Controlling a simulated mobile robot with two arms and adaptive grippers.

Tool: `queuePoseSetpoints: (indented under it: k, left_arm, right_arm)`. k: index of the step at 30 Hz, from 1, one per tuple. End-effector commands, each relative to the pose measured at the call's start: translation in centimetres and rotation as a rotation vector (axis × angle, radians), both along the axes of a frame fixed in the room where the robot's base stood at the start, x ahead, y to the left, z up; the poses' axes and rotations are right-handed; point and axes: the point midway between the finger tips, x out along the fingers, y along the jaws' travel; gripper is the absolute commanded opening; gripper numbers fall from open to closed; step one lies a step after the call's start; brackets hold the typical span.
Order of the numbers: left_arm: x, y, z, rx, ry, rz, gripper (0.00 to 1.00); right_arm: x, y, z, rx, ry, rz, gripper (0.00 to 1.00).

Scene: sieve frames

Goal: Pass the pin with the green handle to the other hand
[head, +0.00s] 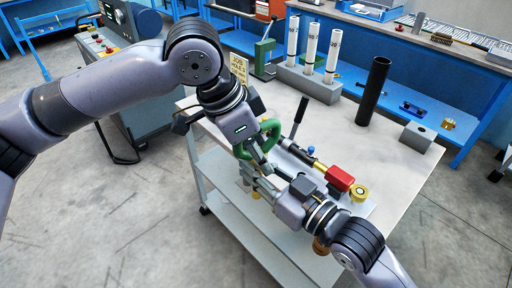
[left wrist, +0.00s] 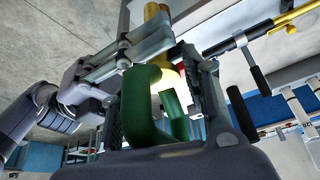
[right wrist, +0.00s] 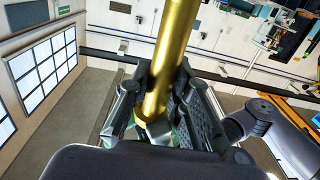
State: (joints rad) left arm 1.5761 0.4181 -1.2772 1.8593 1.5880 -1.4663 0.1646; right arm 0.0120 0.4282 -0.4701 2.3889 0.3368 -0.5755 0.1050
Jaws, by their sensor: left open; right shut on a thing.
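The pin's green handle (head: 270,128) is a loop above the cart's near left edge in the head view. In the left wrist view the green handle (left wrist: 139,108) stands between the open fingers of my left gripper (left wrist: 165,85). I cannot tell whether they touch it. My right gripper (head: 259,180) is shut on the pin, below the left gripper. In the right wrist view the brass shaft (right wrist: 171,55) runs up between its fingers (right wrist: 160,95); the handle is mostly hidden there. The two grippers are very close together.
The cart top (head: 335,135) holds a grey block (head: 309,83) with three white tubes, a black cylinder (head: 373,92), a grey block with a hole (head: 418,136) and a red part (head: 340,177) beside my right arm.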

Motion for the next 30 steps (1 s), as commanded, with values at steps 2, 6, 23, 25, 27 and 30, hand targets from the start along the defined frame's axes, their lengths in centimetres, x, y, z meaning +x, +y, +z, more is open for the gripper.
queuePoseSetpoints:
  k: [2, 6, 23, 25, 27, 30]
  left_arm:
    - [0.00, 0.00, 0.02, 0.000, 0.000, 0.000, 0.41]
    - [-0.01, 0.00, 0.04, 0.000, 0.000, 0.000, 0.32]
    - [-0.01, 0.01, 0.06, 0.000, 0.000, 0.000, 0.00]
    - [-0.01, 0.01, 0.06, 0.000, 0.000, 0.000, 0.00]
    - [-0.01, 0.01, 0.06, 0.000, 0.000, 0.000, 0.00]
    - [-0.02, 0.01, 0.06, 0.000, 0.000, 0.000, 0.00]
  right_arm:
    - [-0.01, 0.00, 0.26, 0.004, -0.006, 0.000, 0.00]
    - [-0.01, 0.00, 0.26, 0.004, -0.006, 0.000, 0.00]
    - [-0.01, -0.01, 0.25, 0.003, -0.005, 0.000, 0.00]
    - [-0.01, -0.01, 0.25, 0.003, -0.005, 0.000, 0.00]
    - [-0.01, -0.01, 0.24, 0.003, -0.005, 0.000, 0.00]
    - [-0.01, -0.01, 0.24, 0.003, -0.005, 0.000, 0.00]
